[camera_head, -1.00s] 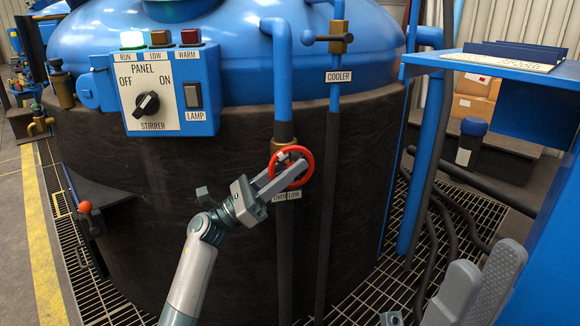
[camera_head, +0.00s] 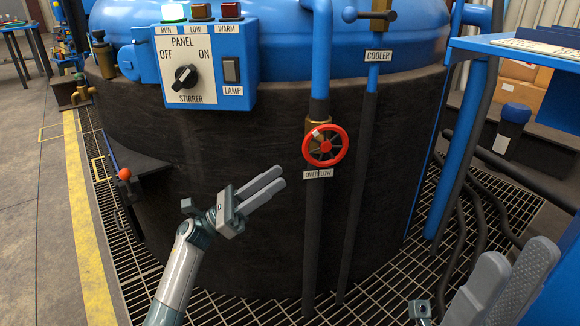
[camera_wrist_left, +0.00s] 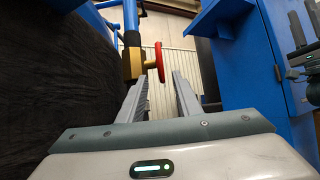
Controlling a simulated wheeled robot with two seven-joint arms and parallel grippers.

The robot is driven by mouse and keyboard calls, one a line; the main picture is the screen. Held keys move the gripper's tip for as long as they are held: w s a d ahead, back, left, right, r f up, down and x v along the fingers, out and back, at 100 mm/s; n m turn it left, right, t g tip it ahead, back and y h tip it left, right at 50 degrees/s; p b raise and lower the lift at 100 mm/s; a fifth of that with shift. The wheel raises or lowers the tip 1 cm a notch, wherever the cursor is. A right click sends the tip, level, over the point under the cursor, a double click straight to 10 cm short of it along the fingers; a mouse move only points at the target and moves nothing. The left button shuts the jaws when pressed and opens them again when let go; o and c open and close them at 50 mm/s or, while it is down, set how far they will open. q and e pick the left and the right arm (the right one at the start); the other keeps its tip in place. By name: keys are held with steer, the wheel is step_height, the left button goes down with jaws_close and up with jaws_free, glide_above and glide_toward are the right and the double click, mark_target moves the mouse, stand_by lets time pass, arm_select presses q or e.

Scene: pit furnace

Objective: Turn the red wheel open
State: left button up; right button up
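The red wheel (camera_head: 326,146) sits on a brass valve on the dark pipe, just above the OVERFLOW label (camera_head: 318,174). In the left wrist view the wheel (camera_wrist_left: 161,62) shows nearly edge-on, beyond the fingertips. My left gripper (camera_head: 281,177) is open and empty, to the left of the wheel and a little below it, apart from it. The left wrist view shows its two fingers (camera_wrist_left: 162,76) spread with nothing between them. My right gripper (camera_head: 516,254) is at the lower right, far from the wheel, with its fingers apart and empty.
The stirrer panel (camera_head: 207,65) is above left on the blue vessel. A cooler valve handle (camera_head: 368,15) is above right. A red-knobbed lever (camera_head: 125,175) stands at the left. A blue table (camera_head: 490,45) edges the right side.

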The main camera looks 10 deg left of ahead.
arm_select(q)
steer(key=shift+v, duration=1.45)
